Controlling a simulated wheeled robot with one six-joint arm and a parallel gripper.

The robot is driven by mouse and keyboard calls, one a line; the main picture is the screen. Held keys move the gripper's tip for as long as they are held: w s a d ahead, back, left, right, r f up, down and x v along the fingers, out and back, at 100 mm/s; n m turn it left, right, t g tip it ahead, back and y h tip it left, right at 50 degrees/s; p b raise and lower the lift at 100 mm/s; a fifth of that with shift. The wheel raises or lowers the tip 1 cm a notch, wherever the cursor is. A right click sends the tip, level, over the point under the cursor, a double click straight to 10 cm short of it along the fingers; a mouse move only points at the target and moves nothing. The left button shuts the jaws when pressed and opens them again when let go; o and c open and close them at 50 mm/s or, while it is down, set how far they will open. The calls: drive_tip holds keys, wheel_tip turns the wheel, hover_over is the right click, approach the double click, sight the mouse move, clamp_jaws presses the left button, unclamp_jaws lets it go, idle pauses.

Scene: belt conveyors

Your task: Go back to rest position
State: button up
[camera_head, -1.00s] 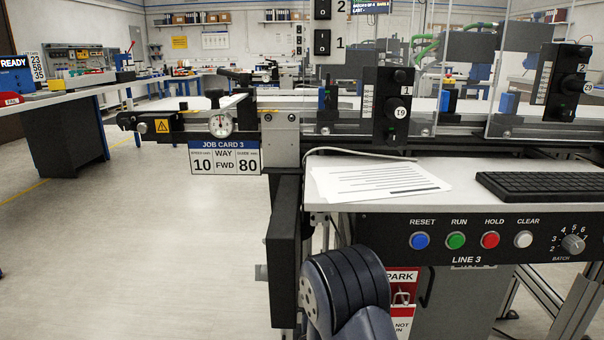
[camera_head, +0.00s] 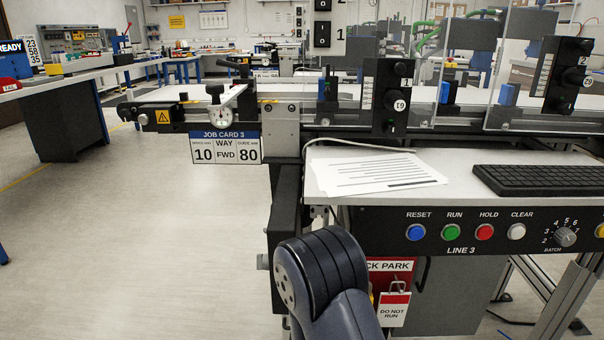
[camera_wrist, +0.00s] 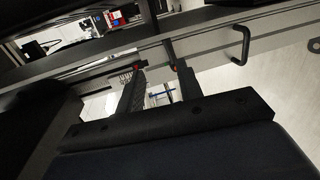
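My gripper (camera_wrist: 158,72) shows in the wrist view with its two dark fingers apart and nothing visible between them. It is not seen in the head view, where a dark link of my arm stands low in the middle, in front of the line 3 console (camera_head: 480,228). In the wrist view, dark and grey machine surfaces and a black bar handle (camera_wrist: 240,45) lie beyond the fingers. I cannot tell how far the fingertips are from them.
A conveyor (camera_head: 285,135) with a job card (camera_head: 225,148) runs behind the console. Papers (camera_head: 375,172) and a keyboard (camera_head: 540,180) lie on its top. A red-and-white tag (camera_head: 393,309) hangs below. Open floor (camera_head: 150,240) lies to the left.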

drive_tip(key=w+f+m+y+b, duration=0.1)
drive_tip(key=w+f+m+b, duration=0.2)
drive_tip(key=w, duration=0.5)
drive_tip(key=shift+w+d+f+b, duration=0.25)
drive_tip(key=shift+d+f+b, duration=0.05)
drive_tip(key=shift+b, duration=0.5)
drive_tip(key=shift+r, duration=0.1)
